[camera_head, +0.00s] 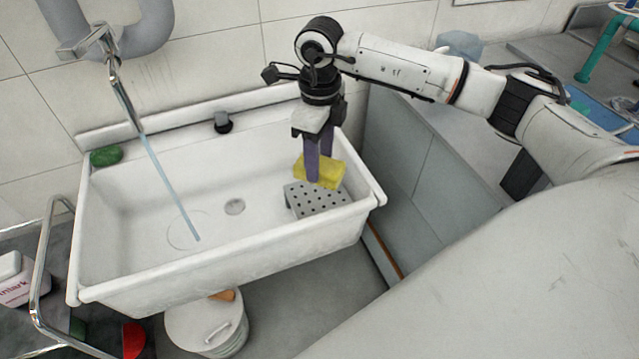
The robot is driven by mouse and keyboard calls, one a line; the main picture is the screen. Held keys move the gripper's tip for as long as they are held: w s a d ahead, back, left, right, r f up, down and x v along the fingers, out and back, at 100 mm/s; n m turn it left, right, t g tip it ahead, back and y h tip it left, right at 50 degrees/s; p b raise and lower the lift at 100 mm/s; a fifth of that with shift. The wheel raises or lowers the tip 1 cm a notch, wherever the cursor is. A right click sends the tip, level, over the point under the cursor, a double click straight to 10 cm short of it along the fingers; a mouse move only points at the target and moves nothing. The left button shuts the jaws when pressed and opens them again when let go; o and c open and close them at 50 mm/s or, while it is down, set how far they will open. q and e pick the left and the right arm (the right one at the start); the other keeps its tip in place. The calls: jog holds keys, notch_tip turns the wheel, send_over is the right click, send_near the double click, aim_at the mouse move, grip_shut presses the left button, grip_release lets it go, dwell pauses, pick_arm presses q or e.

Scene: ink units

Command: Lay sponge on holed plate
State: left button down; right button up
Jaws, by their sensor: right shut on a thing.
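A yellow sponge (331,173) is between the purple fingers of my right gripper (318,178), which reaches down into the right side of the white sink. The gripper is shut on the sponge. The grey holed plate (318,201) sits in the sink at the right, just below and in front of the sponge. The sponge overlaps the back edge of the plate in the picture; I cannot tell whether they touch. The fingers hide part of the sponge. My left gripper is not in view.
Water (168,187) runs from the tap (108,48) at the left. A green pad (106,156) and a dark stopper (222,122) lie on the back ledge. A lidded bucket (205,325) stands below.

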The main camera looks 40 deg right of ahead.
notch_tip(320, 180, down, 8)
jog(key=shift+r, duration=0.2)
jog(key=shift+f, duration=0.15)
jog(key=o, duration=0.9)
jog(key=shift+o, duration=0.2)
notch_tip(320, 180, up, 12)
jog(key=shift+r, duration=0.15)
